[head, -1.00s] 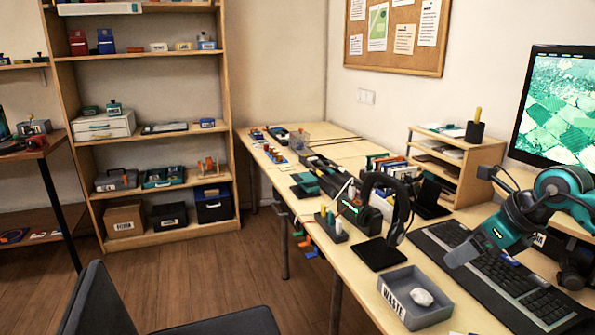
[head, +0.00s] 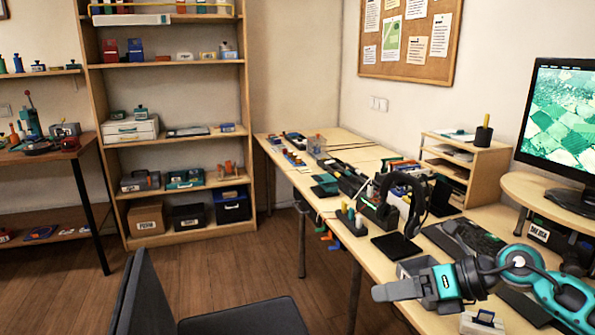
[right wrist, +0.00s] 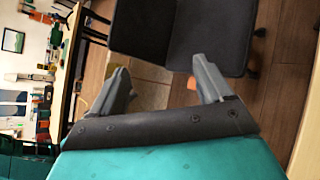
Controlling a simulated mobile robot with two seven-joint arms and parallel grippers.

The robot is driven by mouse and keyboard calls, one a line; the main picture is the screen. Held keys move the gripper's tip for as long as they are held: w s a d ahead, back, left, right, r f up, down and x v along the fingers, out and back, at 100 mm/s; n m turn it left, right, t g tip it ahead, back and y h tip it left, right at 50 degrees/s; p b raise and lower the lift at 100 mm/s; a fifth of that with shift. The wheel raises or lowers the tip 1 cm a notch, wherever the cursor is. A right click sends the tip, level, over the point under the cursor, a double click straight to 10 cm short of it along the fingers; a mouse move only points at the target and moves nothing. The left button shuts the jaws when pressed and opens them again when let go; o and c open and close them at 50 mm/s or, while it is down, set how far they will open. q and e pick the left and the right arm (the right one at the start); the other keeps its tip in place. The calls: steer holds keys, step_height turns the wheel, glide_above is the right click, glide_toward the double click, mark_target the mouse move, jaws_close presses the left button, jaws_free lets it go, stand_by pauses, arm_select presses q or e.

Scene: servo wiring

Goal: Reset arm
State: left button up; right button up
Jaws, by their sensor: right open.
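My right arm comes in from the right in the head view. My left gripper is in neither view.
The desk (head: 330,202) carries a headphone stand (head: 402,205), a keyboard (head: 465,237) and a monitor (head: 565,125). A dark chair (head: 240,315) stands in front at the bottom. A wooden shelf (head: 170,145) is at the back left. Open floor (head: 235,255) lies between.

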steer(key=s+a+m+t+y+p, duration=0.1)
steer(key=s+a+m+t+y, duration=0.2)
steer(key=a+m+y, duration=0.35)
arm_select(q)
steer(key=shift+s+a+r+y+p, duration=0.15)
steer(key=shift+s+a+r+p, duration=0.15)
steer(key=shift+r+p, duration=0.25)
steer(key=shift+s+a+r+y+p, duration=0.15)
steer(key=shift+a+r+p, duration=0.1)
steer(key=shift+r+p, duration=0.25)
arm_select(e)
steer(key=s+d+f+m+t+h, duration=0.1)
steer(key=s+d+f+m+h, duration=0.2)
steer(key=s+f+m+h, duration=0.4)
steer(key=s+d+f+m+t+h, duration=0.2)
steer(key=s+f+m+h, duration=0.6)
steer(key=m, duration=1.7)
step_height(320, 180, down, 6)
steer(key=shift+s+d+r, duration=0.2)
steer(key=shift+s+d, duration=0.7)
steer(key=shift+s, duration=0.15)
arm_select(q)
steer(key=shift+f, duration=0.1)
arm_select(e)
steer(key=shift+h, duration=0.25)
